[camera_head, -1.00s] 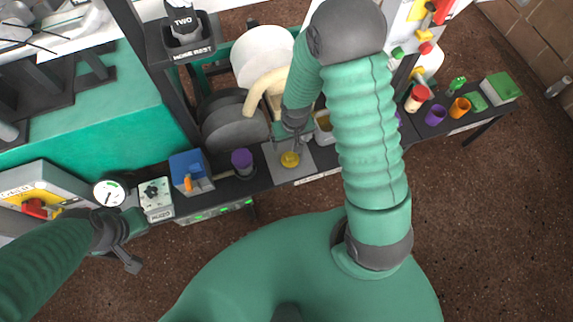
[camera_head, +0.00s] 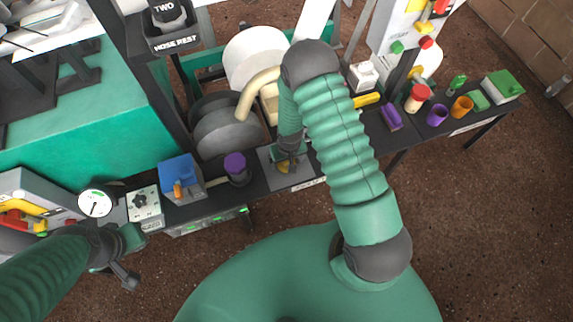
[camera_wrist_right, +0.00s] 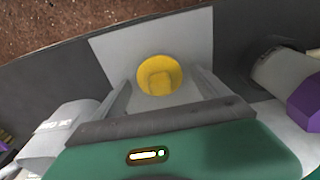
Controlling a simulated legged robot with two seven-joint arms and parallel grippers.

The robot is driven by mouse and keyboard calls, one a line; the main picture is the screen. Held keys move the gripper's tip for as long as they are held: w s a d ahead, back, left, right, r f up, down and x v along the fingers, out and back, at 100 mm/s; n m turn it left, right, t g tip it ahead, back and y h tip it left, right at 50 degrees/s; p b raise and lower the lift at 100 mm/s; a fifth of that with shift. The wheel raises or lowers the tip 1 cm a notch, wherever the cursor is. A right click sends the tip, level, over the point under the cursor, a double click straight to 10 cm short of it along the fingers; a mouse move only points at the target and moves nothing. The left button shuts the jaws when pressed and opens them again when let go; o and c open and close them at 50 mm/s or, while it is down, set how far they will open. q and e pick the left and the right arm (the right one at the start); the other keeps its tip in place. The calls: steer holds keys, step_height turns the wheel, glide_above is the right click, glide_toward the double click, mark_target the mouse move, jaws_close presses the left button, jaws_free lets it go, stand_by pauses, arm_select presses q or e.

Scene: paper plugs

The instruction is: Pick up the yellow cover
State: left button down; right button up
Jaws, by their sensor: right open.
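The yellow cover (camera_wrist_right: 160,75) is a round yellow piece with a raised block in its middle. It sits on a light grey plate (camera_wrist_right: 110,50) on the dark bench. In the head view the cover (camera_head: 284,167) is partly hidden by my right gripper (camera_head: 287,160). In the right wrist view my right gripper (camera_wrist_right: 162,88) is open, with one finger on each side of the cover. I cannot tell whether the fingers touch it. My left gripper (camera_head: 125,275) is at the lower left, away from the cover; its jaws are too small to read.
A purple-topped cylinder (camera_head: 236,166) and a blue box (camera_head: 180,175) stand left of the plate. Purple and orange cups (camera_head: 461,106) stand at the right. The floor in front is clear.

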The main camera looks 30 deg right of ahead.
steer(key=shift+r, duration=0.1)
steer(key=c, duration=1.4)
